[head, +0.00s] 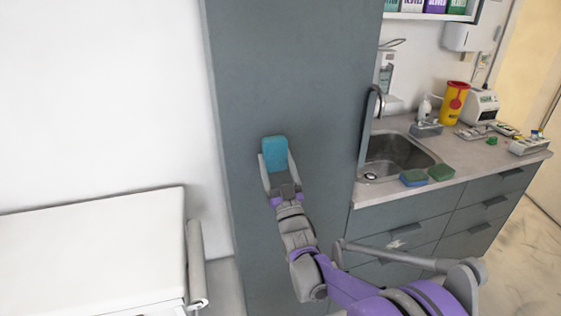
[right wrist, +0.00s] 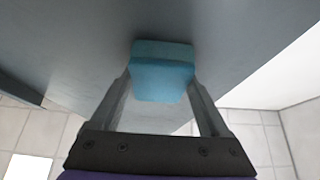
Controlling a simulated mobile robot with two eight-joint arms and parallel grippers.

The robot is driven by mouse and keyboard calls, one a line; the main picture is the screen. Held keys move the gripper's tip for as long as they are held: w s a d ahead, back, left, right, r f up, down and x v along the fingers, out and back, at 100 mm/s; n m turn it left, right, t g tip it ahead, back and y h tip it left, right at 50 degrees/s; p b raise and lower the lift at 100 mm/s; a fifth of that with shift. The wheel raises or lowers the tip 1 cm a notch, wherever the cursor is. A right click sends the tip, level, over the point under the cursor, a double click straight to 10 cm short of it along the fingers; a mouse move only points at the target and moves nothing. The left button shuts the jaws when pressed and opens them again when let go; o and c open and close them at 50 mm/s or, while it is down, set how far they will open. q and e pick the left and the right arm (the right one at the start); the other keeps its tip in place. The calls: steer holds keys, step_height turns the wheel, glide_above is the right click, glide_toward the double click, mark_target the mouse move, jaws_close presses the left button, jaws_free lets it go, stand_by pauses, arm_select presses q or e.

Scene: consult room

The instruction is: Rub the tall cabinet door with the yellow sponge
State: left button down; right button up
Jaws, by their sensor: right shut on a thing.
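The tall cabinet door (head: 290,80) is a flat blue-grey panel in the middle of the head view. It also fills the top of the right wrist view (right wrist: 70,45). My right gripper (head: 276,166) is shut on a blue sponge (head: 274,151), held between its two fingers in front of the door. In the right wrist view the blue sponge (right wrist: 162,75) appears to rest against the door's surface. The held sponge looks blue, not yellow, and I see no clearly yellow sponge. My left gripper is not in view.
A green and blue sponge (head: 413,178) and a green sponge (head: 441,173) lie on the counter (head: 470,160) beside the sink (head: 395,155). A yellow container (head: 454,102) stands farther back. A white padded couch (head: 90,245) is at the left.

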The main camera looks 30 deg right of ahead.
steer(key=shift+y, duration=0.3)
steer(key=s+a, duration=0.1)
steer(key=s, duration=0.5)
steer(key=shift+a, duration=0.25)
steer(key=s, duration=0.2)
steer(key=shift+s+a, duration=0.35)
steer(key=shift+f, duration=0.1)
stand_by(0.4)
